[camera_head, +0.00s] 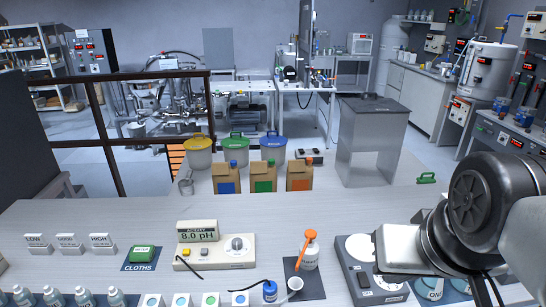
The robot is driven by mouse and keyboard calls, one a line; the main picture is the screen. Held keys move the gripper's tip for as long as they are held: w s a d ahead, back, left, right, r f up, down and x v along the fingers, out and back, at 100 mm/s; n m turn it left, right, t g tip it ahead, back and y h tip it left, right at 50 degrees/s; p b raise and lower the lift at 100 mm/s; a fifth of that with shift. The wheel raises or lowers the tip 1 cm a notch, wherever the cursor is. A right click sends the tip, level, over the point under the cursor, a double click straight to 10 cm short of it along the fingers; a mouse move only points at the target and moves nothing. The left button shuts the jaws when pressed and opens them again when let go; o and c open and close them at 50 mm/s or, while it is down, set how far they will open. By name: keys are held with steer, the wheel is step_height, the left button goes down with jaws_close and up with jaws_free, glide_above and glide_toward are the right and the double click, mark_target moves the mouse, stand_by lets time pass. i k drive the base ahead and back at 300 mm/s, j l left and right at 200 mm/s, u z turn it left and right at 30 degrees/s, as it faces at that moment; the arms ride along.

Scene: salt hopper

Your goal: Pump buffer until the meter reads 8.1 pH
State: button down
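The acidity meter (197,231) stands on the bench left of centre, and its display reads 8.0 pH. Its cream base (215,253) has a round dial (237,246) on the right. A white bottle with an orange pump top (310,251) stands upright on a dark mat (314,287); I take it as the buffer, though its label is too small to read. A small white cup (295,286) is in front of it. A blue-capped item (270,291) with a black lead is beside the cup. My gripper (398,249) appears at the right; its fingertips are hidden.
A grey device with round plates (360,275) lies under and beside my arm. LOW, GOOD and HIGH signs (68,244) and a green CLOTHS box (142,254) are at left. Coloured tiles and bottles line the front edge. Cartons (264,178) and a metal hopper (370,140) stand behind.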

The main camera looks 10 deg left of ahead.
mark_target(309, 234)
steer(key=k+j+u, duration=0.2)
steer(key=u, duration=0.25)
steer(key=k+j+u, duration=0.15)
steer(key=j+u, duration=0.3)
